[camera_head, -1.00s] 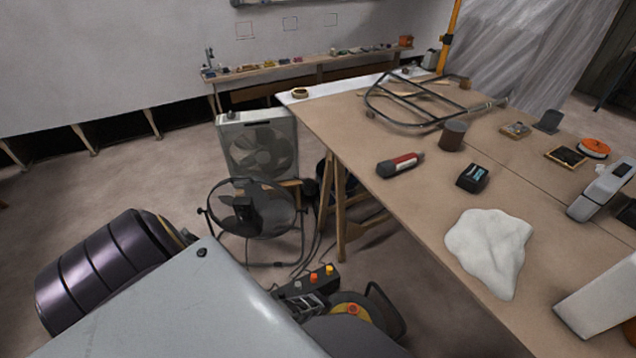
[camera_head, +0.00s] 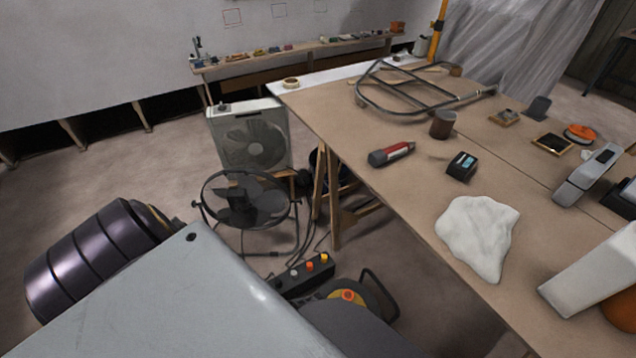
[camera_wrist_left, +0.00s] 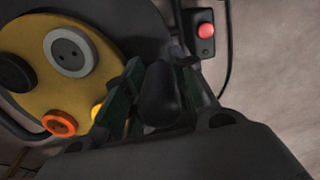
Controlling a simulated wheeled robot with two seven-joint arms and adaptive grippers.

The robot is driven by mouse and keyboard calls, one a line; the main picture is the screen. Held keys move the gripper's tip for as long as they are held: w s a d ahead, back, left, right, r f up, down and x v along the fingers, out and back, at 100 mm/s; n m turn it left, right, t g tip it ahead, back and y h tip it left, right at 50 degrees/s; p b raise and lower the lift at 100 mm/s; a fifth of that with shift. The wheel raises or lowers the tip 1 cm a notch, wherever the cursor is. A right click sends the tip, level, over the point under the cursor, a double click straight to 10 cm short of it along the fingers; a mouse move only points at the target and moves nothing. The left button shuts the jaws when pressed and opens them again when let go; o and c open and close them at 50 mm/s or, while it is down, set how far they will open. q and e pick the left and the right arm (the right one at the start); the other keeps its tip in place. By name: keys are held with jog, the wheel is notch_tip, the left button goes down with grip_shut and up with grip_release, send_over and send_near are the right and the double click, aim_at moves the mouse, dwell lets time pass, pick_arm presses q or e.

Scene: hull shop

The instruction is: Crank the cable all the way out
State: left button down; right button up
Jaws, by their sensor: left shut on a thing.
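The cable reel (camera_head: 347,296) stands on the floor beside the table, with a yellow face and an orange ring, partly hidden behind my arm in the head view. In the left wrist view its yellow face (camera_wrist_left: 103,62) fills the upper left, with a grey socket (camera_wrist_left: 70,52) and an orange ring (camera_wrist_left: 59,123). My left gripper (camera_wrist_left: 158,92) is shut on a dark rounded crank knob (camera_wrist_left: 160,93), which sits between its fingers beside the yellow face. The left fingers do not show in the head view. I cannot make out the cable's length. My right gripper is not in view.
A black box with coloured buttons (camera_head: 304,272) lies beside the reel. A round floor fan (camera_head: 247,200) and a box fan (camera_head: 250,140) stand behind. The workbench (camera_head: 390,205) at right carries a white cloth (camera_head: 478,235) and a red-and-black tool (camera_head: 391,154).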

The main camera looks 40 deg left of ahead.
pick_arm(q)
jog(key=shift+s+d, duration=0.1)
jog(key=shift+d, duration=0.2)
jog(key=c, duration=1.4)
grip_release()
jog(key=shift+a, duration=0.15)
jog(key=shift+r, duration=0.55)
jog(key=shift+r, duration=5.4)
jog(key=shift+s, duration=0.1)
